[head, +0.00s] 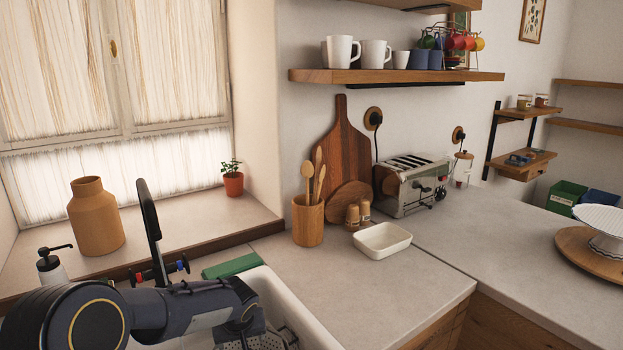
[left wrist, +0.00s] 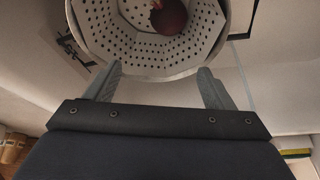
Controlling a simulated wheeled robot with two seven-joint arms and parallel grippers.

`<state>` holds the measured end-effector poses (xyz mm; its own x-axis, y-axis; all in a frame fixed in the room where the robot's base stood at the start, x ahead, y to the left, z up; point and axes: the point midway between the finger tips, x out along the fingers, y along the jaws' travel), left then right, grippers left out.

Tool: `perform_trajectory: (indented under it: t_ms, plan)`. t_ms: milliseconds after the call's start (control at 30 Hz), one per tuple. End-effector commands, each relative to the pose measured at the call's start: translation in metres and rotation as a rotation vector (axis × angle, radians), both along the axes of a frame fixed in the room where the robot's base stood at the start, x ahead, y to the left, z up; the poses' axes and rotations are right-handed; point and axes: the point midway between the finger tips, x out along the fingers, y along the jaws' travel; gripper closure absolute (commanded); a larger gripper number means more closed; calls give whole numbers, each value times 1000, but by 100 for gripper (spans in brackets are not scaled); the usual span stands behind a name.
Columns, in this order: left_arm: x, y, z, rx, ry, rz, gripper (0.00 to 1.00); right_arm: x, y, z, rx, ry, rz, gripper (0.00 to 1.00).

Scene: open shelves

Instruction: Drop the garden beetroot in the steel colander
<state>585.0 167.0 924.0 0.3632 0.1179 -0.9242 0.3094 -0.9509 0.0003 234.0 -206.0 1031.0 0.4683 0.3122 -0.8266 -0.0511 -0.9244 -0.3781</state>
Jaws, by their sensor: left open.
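The steel colander (left wrist: 210,45), a pale bowl full of round holes, fills the upper middle of the left wrist view. The dark red garden beetroot (left wrist: 168,17) lies inside it, cut off by the top edge. My left gripper (left wrist: 160,88) is open, its two grey fingers apart with nothing between them, close to the colander's near rim. In the head view my left arm reaches over the sink, and part of the perforated colander (head: 268,342) shows below its wrist. The beetroot is hidden there. My right gripper is in neither view.
The white sink (head: 290,298) has a black tap (head: 149,215) and a green cloth (head: 231,266) at its back edge. A wooden utensil pot (head: 308,222), a white dish (head: 382,241) and a toaster (head: 410,187) stand on the counter. The counter front is clear.

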Motion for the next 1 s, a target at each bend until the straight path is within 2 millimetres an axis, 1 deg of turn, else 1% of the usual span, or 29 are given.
perform_trajectory:
  t_ms: [133,333,500,633,867,933,967,1000]
  plan:
    - [-4,-2,13,-2,-5,0,24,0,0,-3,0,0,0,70]
    - [-17,-7,46,-2,-6,-2,24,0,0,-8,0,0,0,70]
    - [-25,-9,65,-1,-4,-2,24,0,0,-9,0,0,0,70]
    - [-28,-9,71,0,-1,-1,24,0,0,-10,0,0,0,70]
    - [-29,-8,73,-3,-1,-1,24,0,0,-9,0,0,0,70]
    - [-36,-2,78,-13,2,-1,24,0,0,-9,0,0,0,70]
    - [-42,2,81,-22,4,-3,24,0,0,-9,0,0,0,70]
    - [-52,10,87,-36,7,-4,24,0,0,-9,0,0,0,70]
